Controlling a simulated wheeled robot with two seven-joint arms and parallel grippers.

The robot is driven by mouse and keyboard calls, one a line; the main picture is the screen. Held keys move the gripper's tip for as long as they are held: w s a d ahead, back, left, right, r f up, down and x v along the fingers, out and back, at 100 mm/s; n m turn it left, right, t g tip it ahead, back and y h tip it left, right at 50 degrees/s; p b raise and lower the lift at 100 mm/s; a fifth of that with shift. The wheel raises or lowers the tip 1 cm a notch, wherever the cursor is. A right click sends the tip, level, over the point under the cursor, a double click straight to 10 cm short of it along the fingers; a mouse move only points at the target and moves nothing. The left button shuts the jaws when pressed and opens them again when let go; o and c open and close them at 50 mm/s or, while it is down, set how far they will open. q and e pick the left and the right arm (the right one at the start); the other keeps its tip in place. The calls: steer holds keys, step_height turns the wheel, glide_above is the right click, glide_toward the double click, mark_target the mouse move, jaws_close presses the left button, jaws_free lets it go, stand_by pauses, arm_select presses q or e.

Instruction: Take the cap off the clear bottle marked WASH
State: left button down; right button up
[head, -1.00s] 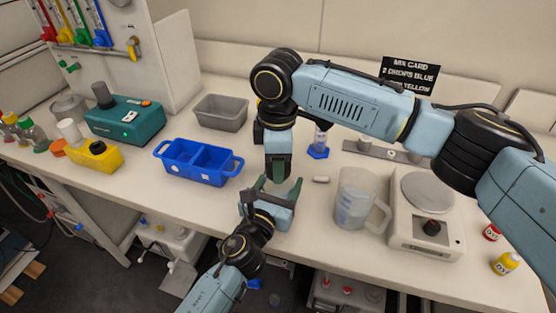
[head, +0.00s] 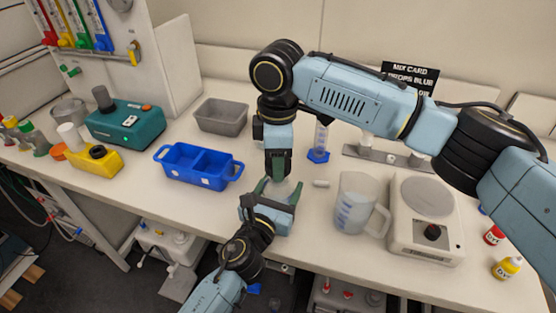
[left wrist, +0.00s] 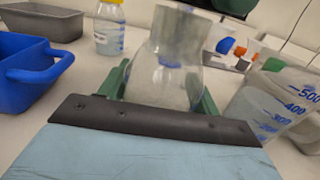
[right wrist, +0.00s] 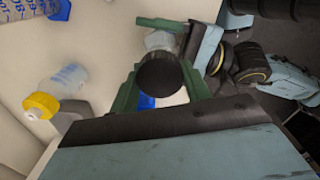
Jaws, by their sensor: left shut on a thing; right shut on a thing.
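A clear bottle (left wrist: 160,80) is between the green fingers of my left gripper (head: 280,189), which is shut on its body. In the left wrist view its shoulder narrows to a neck; the WASH marking is not readable. My right gripper (head: 278,168) points down from above, close over the bottle. In the right wrist view a round black cap (right wrist: 160,74) is between its fingers, and the gripper is shut on it. Part of the clear bottle (right wrist: 160,41) and a left finger show beyond the cap. Whether cap and neck still touch is hidden.
A measuring jug (head: 357,205) and a white scale (head: 425,225) stand to the right. A small white cylinder (head: 321,183) lies near the jug. A blue two-part tray (head: 198,166) stands to the left, with a grey bin (head: 222,116) behind. The bench's front edge is close.

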steer(key=shift+r, duration=0.1)
steer(key=shift+r, duration=1.95)
arm_select(q)
steer(key=shift+c, duration=1.3)
jaws_free()
steer(key=shift+s, duration=0.1)
